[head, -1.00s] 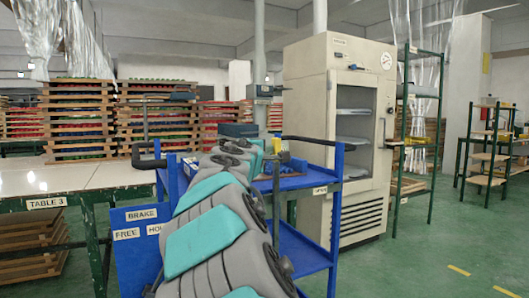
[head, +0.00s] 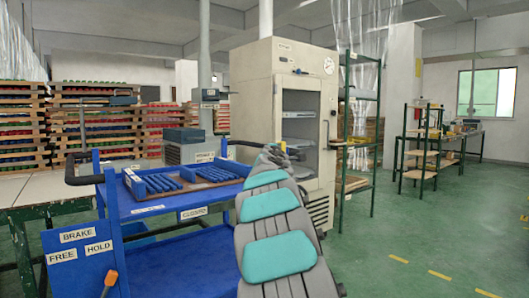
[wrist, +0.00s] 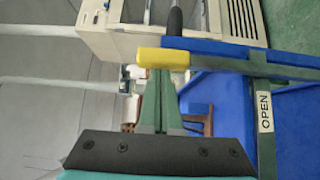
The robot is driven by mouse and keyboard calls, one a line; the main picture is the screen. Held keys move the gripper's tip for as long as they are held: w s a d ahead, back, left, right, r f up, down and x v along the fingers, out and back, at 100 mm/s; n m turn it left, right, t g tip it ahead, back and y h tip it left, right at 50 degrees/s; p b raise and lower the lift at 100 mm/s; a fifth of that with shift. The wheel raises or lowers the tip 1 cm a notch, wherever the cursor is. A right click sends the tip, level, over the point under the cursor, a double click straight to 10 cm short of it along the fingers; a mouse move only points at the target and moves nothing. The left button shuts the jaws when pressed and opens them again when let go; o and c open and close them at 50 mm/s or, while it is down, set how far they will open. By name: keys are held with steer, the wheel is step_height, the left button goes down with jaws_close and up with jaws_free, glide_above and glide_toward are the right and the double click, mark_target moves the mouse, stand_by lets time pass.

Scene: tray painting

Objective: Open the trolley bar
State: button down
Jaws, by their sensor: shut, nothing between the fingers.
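The blue trolley (head: 165,204) stands left of my arm in the head view. The trolley bar (wrist: 225,62) shows in the wrist view as a grey-green bar with a yellow end, along the trolley's blue edge. The yellow end (wrist: 163,58) lies just beyond my shut, empty green fingers (wrist: 161,88); I cannot tell whether they touch. A small yellow spot (head: 283,146) in the head view is probably the same end. My arm hides the gripper there. An OPEN label (wrist: 265,111) is on the trolley near the bar; a CLOSED label (head: 193,213) is on its front edge.
A board with blue pieces (head: 178,180) lies on the trolley top. A brake panel with an orange-handled lever (head: 110,278) is at its lower left. A cream cabinet (head: 262,85) stands behind it, a green rack (head: 345,130) to the right. The floor (head: 420,235) at right is clear.

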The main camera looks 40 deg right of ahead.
steer(key=shift+d, duration=0.35)
steer(key=shift+f, duration=0.1)
steer(key=s+a+b, duration=0.2)
steer(key=s+a, duration=0.5)
steer(key=a, duration=0.4)
steer(key=shift+a+b, duration=0.15)
steer(key=shift+b, duration=0.25)
steer(key=shift+s, duration=0.1)
